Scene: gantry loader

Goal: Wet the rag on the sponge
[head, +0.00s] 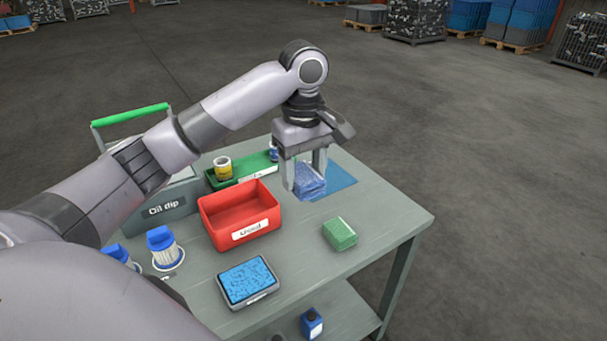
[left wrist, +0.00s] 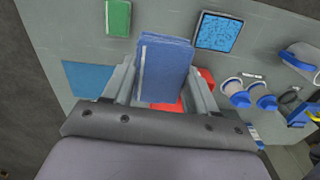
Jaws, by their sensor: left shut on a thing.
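My left gripper (head: 305,180) points down and is shut on a folded blue rag (head: 311,184), over the left part of a flat blue mat (head: 341,178) at the table's far side. I cannot tell whether the rag touches the mat. In the left wrist view the rag (left wrist: 164,72) stands between the two fingers of the gripper (left wrist: 161,82). The sponge (head: 247,280) is a blue speckled pad in a dark shallow tray near the table's front; it also shows in the left wrist view (left wrist: 218,33), apart from the rag. My right gripper is not in view.
A red "Used" bin (head: 238,215) stands left of the gripper. A green block (head: 340,233) lies on the right. Behind the bin are a green tray (head: 256,166) and yellow can (head: 223,168). An "Oil dip" box (head: 168,207) and blue-capped filters (head: 163,247) stand left. The right front tabletop is clear.

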